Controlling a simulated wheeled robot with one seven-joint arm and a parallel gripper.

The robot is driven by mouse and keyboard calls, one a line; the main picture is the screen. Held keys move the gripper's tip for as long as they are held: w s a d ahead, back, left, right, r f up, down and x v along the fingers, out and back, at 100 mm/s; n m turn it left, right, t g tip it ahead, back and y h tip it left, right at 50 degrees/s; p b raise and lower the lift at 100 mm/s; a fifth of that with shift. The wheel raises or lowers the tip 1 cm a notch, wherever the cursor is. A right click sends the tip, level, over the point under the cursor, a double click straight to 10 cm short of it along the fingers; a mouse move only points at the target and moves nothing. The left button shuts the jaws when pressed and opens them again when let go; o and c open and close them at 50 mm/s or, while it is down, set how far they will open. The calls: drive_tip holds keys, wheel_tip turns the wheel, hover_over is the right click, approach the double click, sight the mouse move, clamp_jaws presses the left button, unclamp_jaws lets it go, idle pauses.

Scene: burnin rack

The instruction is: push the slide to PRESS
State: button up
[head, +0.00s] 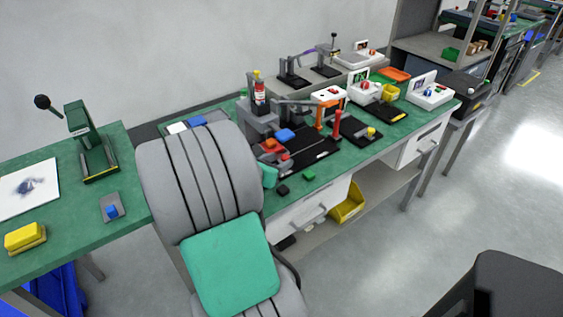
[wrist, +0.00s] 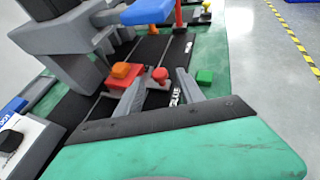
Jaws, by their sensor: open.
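A black slide base (head: 318,150) lies on the green bench in front of a grey press-like fixture (head: 258,118). In the wrist view the base (wrist: 148,50) carries a red block with an orange top (wrist: 125,72) and a red knob (wrist: 160,73) beside it. In the head view my arm hides most of the gripper, and the knob (head: 285,157) shows small.
A small green block (wrist: 204,77) lies right of the base. A blue part (wrist: 148,11) of the fixture overhangs it. A red post (head: 337,124) and an orange post stand farther right. A yellow bin (head: 347,203) sits below the bench. Open floor lies to the right.

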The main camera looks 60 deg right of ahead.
drive_tip(key=shift+x, duration=1.15)
clamp_jaws()
idle(0.5)
